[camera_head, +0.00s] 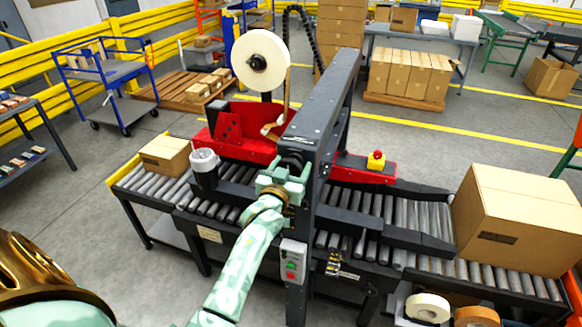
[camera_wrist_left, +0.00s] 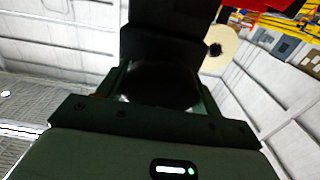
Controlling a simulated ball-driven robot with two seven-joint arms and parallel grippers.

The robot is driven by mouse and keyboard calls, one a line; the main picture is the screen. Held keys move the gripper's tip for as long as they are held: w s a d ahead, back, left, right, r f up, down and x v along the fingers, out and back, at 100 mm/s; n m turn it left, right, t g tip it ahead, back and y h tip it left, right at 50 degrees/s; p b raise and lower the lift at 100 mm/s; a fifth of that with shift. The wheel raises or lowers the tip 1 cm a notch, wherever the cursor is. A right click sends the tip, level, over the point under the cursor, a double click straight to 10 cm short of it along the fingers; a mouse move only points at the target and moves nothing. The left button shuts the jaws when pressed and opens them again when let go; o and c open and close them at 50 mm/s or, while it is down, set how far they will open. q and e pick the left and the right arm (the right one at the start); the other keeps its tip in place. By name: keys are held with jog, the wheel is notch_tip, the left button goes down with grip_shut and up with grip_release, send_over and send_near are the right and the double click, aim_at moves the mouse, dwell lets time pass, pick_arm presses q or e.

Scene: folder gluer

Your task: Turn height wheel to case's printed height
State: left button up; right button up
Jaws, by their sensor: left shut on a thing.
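My left gripper (camera_head: 288,176) is at the dark upright of the case machine (camera_head: 322,110), shut on the dark height wheel (camera_head: 291,160). In the left wrist view the wheel (camera_wrist_left: 160,86) shows as a dark round shape between the two fingers; its markings cannot be read. A large cardboard case (camera_head: 525,218) stands on the rollers at the right, with a dark printed patch on its front too small to read. A smaller carton (camera_head: 165,155) lies at the left end of the conveyor. My right gripper is not in view.
A control box (camera_head: 293,262) with green and red buttons hangs just right of my left forearm. A tape roll (camera_head: 261,60) stands above the red plates (camera_head: 240,130). A red emergency button (camera_head: 376,160) sits behind the rollers. Tape rolls (camera_head: 428,307) lie at the lower right.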

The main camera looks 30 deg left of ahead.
pick_arm(q)
jog(key=shift+m, duration=0.4)
